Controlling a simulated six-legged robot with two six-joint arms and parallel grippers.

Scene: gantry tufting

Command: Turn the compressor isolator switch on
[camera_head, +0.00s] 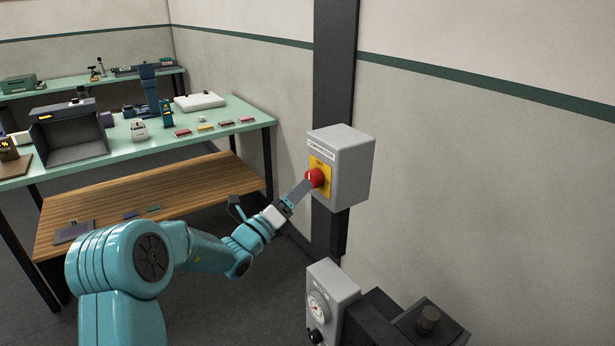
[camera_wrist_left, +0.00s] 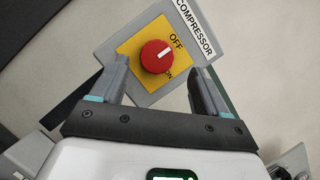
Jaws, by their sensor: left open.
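The compressor isolator is a grey box (camera_head: 343,165) on a dark post, with a yellow plate (camera_head: 320,163) and a red rotary knob (camera_head: 316,178). In the left wrist view the knob (camera_wrist_left: 155,58) has a short white mark on the side toward the word OFF; ON is printed lower down, partly hidden by the knob. My left gripper (camera_head: 300,190) is at the front of the knob in the head view. In the left wrist view its open fingers (camera_wrist_left: 158,72) stand either side of the knob's lower part, with gaps visible; contact does not show. My right gripper is not in view.
A grey box with a gauge (camera_head: 333,300) and dark equipment (camera_head: 400,322) stand below the isolator. A green-topped bench (camera_head: 235,112) with tools and a low wooden bench (camera_head: 190,185) are at the left. The wall right of the isolator is bare.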

